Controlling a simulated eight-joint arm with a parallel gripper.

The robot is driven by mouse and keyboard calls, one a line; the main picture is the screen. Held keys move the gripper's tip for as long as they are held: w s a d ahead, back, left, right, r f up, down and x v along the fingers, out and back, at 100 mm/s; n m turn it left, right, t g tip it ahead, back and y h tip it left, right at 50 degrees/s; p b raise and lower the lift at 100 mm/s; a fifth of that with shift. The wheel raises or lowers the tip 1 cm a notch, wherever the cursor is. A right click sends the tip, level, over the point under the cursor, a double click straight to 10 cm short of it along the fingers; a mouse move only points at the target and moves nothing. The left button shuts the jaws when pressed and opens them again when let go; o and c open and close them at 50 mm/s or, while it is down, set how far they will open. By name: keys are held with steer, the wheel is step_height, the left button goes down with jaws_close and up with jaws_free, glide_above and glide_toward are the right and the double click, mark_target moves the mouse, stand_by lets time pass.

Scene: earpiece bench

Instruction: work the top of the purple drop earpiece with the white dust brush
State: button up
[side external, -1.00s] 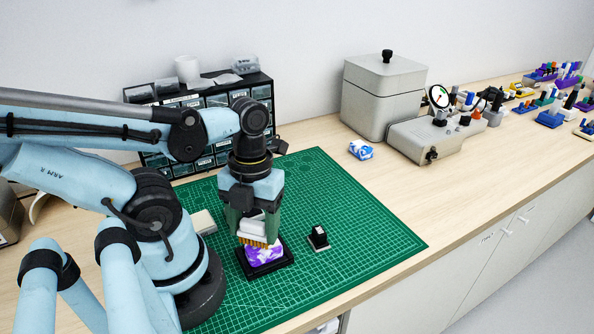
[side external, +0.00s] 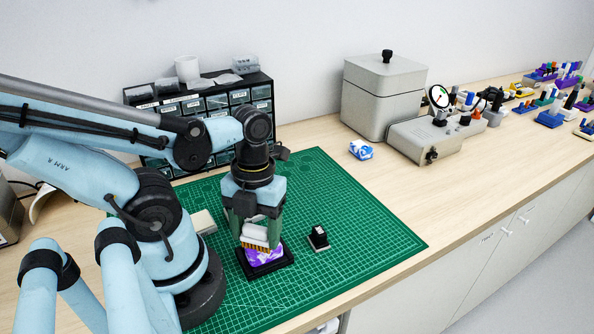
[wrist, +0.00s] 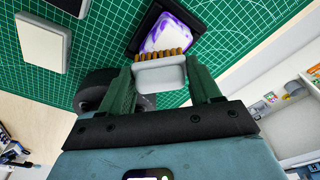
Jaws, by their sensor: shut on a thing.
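The purple drop earpiece (side external: 265,257), purple and white, sits in a black holder (side external: 284,264) on the green mat; it also shows in the wrist view (wrist: 168,34). My gripper (side external: 254,228) is above it, shut on the white dust brush (side external: 255,233). In the wrist view the brush (wrist: 160,74) sits between the two green fingers, its tan bristles toward the earpiece. The bristles are at the earpiece's top and overlap its edge in both views. I cannot tell whether they touch. The brush hides part of the earpiece.
A small black stand (side external: 318,238) is right of the holder. A pale block (side external: 203,222) lies to the left. A blue-and-white piece (side external: 361,150) lies on the bench near a grey box (side external: 384,95). The mat's right side (side external: 375,225) is clear.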

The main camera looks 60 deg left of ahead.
steer(key=shift+w+f, duration=0.1)
steer(key=shift+w, duration=2.45)
steer(key=shift+s, duration=0.1)
steer(key=shift+s, duration=2.65)
steer(key=shift+f, duration=0.1)
